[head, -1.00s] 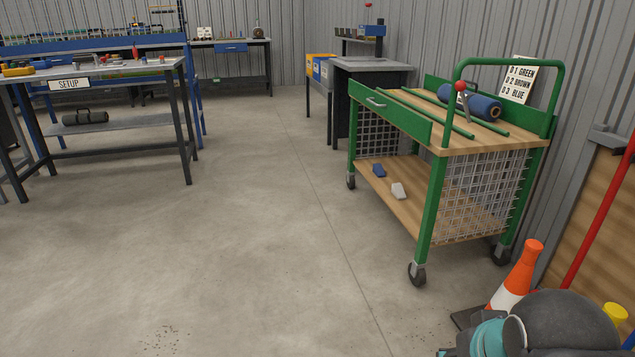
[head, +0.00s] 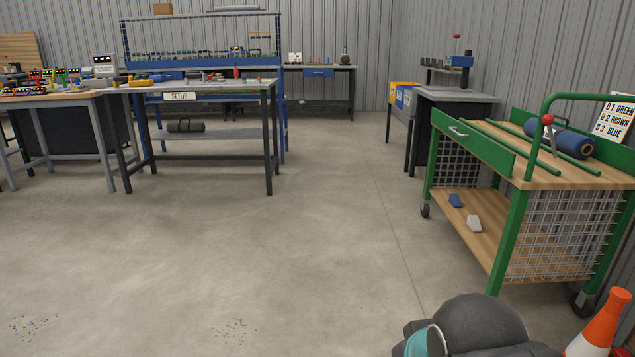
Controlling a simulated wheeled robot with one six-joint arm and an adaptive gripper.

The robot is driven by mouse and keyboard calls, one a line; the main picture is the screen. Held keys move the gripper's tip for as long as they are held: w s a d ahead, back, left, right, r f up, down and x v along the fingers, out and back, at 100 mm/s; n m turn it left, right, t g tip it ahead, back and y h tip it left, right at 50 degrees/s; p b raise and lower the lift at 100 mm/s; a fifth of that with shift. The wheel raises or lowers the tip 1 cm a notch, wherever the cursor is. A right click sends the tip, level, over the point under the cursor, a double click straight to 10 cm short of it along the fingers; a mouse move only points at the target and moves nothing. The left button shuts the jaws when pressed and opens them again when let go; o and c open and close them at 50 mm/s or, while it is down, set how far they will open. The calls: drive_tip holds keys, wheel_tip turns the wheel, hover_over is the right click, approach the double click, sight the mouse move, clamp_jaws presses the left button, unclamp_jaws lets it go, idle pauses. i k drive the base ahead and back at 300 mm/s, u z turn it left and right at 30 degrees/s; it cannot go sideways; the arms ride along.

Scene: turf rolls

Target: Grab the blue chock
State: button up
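The blue chock (head: 456,201) is a small wedge on the lower wooden shelf of the green cart (head: 509,243), at the right of the head view. A white chock (head: 474,223) lies on the same shelf, a little nearer and to the right, apart from the blue one. Part of my arm shows at the bottom right, well short of the cart. My gripper is not in view, so whether it is open or shut does not show.
An orange and white cone (head: 604,322) stands at the lower right, near the cart. The SETUP workbench (head: 207,87) stands at the left. A blue roll (head: 559,138) lies on the cart's top. The concrete floor (head: 300,240) in the middle is clear.

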sight(454, 200)
drive_tip(key=u, duration=0.45)
drive_tip(key=i, duration=1.9)
drive_tip(key=z, duration=0.15)
drive_tip(key=i, duration=1.35)
drive_tip(key=z, duration=1.75)
drive_tip(key=i, duration=0.75)
drive_tip(key=z, duration=0.65)
